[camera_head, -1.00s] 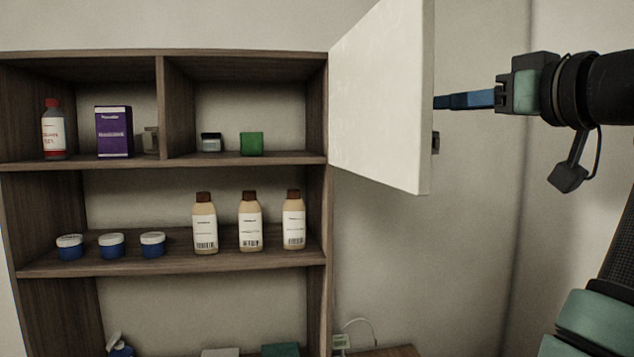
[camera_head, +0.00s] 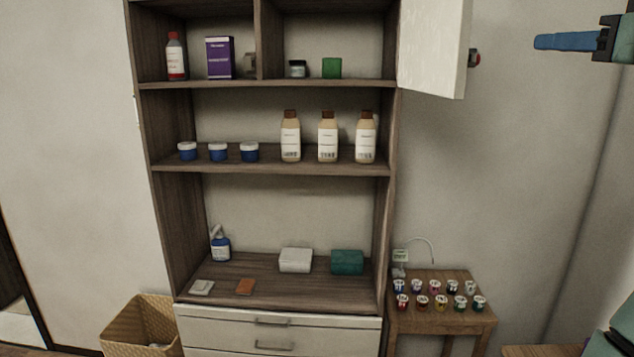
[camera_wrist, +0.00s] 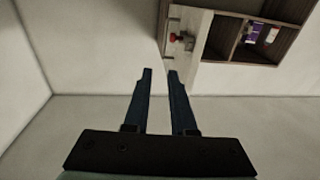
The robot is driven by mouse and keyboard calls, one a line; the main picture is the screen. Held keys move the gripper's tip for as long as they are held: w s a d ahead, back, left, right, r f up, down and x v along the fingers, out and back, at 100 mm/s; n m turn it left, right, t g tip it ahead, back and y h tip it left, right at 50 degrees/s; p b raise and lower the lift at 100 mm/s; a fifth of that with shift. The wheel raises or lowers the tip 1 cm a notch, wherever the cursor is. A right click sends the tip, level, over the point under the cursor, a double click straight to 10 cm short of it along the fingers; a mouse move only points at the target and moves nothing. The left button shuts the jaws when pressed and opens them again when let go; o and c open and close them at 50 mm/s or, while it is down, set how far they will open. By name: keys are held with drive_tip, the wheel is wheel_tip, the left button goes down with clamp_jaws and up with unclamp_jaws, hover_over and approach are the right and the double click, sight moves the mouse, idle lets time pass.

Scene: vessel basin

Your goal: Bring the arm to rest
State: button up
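My gripper (camera_head: 537,42) is at the upper right in the head view, to the right of the open cabinet door and apart from it. In the wrist view my gripper (camera_wrist: 160,72) shows two dark blue fingers with a gap between them and nothing in it. The white cabinet door (camera_head: 432,45) stands swung open at the upper right of the wooden cabinet (camera_head: 264,86). A small reddish knob (camera_head: 474,58) shows at the door's far side. In the wrist view the cabinet appears turned, at the upper right.
Bottles, jars and boxes stand on the cabinet shelves. A small wooden table (camera_head: 440,319) with several small cups stands right of the cabinet. A wicker basket (camera_head: 118,341) is at the lower left. The wall space around my gripper is clear.

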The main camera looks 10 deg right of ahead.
drive_tip(key=w+a+f+m+t+h+b, duration=0.1)
drive_tip(key=w+a+f+t+h+b, duration=0.2)
drive_tip(key=a+f, duration=0.7)
drive_tip(key=s+a+t+y+b, duration=0.2)
drive_tip(key=s+a+t+b, duration=0.1)
drive_tip(key=s+a, duration=0.5)
drive_tip(key=s+a+f+n+t+y+b, duration=0.1)
drive_tip(key=s+a+t+y+b, duration=0.1)
drive_tip(key=s+a, duration=0.6)
drive_tip(key=a+b, duration=0.1)
drive_tip(key=a, duration=0.5)
drive_tip(key=shift+s+a+n+t, duration=0.3)
drive_tip(key=shift+a+t, duration=0.05)
drive_tip(key=shift+t, duration=0.05)
